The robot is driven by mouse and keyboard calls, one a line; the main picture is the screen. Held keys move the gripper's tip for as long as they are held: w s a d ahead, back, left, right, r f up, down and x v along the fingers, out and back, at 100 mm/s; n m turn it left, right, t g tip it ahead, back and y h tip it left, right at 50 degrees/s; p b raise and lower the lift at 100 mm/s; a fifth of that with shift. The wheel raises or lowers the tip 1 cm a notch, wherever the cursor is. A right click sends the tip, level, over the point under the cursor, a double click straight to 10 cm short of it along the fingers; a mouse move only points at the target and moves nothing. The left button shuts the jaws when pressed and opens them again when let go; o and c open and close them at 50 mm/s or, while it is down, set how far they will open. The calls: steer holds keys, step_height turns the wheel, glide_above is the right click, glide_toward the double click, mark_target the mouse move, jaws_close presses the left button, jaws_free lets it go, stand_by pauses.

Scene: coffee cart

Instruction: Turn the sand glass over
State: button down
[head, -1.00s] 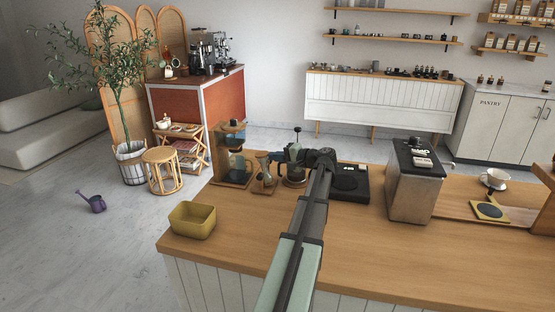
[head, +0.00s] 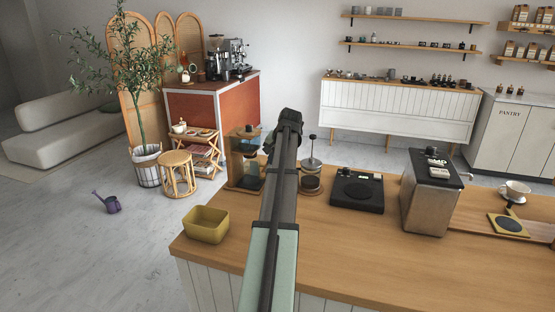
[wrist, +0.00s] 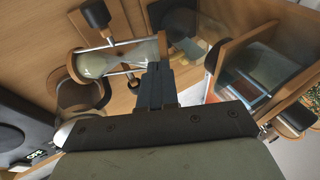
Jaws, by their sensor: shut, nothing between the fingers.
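The sand glass (wrist: 120,58) shows in the wrist view, upper left of centre. It has a wooden disc at each end, thin rods and glass bulbs with pale sand. It lies across the picture, just beyond my gripper (wrist: 155,72). The fingers are together and empty, with their tips close to the sand glass's right-hand end; I cannot tell whether they touch it. In the head view my arm hides the sand glass and the fingertips.
A wooden brewing stand (head: 244,145) is left of my arm; its frame fills the wrist view's right side. A glass press (head: 311,182) and black scale (head: 357,192) are on the right, beside a metal machine (head: 431,200). A yellow bin (head: 206,226) sits front left. The counter's front is clear.

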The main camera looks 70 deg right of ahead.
steer(key=shift+w+f+g, duration=0.3)
steer(key=shift+w+g, duration=0.45)
steer(key=shift+g, duration=0.25)
steer(key=shift+w+f, duration=0.6)
steer(key=shift+w, duration=0.1)
